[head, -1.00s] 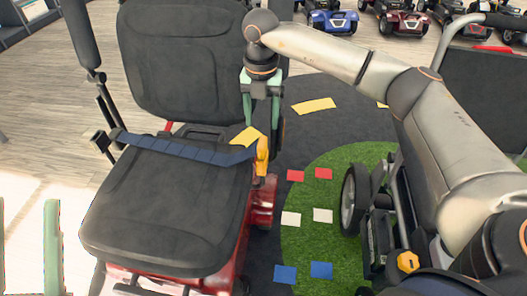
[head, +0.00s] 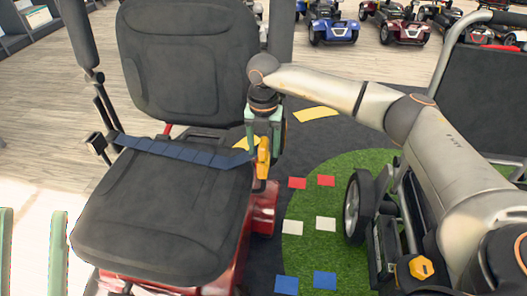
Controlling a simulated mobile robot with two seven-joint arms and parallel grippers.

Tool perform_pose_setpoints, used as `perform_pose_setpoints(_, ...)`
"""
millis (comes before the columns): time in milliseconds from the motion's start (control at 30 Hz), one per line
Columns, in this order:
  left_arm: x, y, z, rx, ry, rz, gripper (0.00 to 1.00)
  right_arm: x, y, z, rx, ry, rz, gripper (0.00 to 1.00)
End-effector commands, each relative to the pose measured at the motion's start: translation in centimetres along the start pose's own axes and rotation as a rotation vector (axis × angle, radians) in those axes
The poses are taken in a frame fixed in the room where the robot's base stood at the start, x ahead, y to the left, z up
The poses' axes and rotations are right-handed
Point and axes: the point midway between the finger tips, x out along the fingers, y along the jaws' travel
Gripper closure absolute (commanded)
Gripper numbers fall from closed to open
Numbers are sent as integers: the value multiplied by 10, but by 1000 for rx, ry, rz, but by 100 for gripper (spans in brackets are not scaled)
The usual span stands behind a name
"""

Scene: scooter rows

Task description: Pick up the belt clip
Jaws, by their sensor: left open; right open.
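The belt clip (head: 263,158) is orange-yellow and sits upright at the right end of a blue lap belt (head: 185,150), at the right edge of the dark scooter seat (head: 150,215). My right gripper (head: 265,148) points down over the clip, with its green fingers on either side of the clip's upper part. It is open; I cannot tell whether a finger touches the clip. My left gripper (head: 32,212) is open and empty at the lower left, away from the seat.
A yellow tag (head: 240,143) lies behind the belt's right end, partly hidden by the gripper. More scooters (head: 330,22) stand at the back.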

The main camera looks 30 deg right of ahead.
Motion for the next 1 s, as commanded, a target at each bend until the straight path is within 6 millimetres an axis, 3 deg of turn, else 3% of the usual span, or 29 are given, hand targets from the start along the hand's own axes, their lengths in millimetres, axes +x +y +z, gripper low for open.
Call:
perform_pose_setpoints(67,0,0,0,0,0,0,50,0,0,0,0,0,0,42)
perform_pose_setpoints(567,0,0,0,-2,1,0,50,-1,0,0,0,0,1,98)
perform_pose_setpoints(1000,0,0,0,-3,1,-2,50,-1,0,0,0,0,1,100)
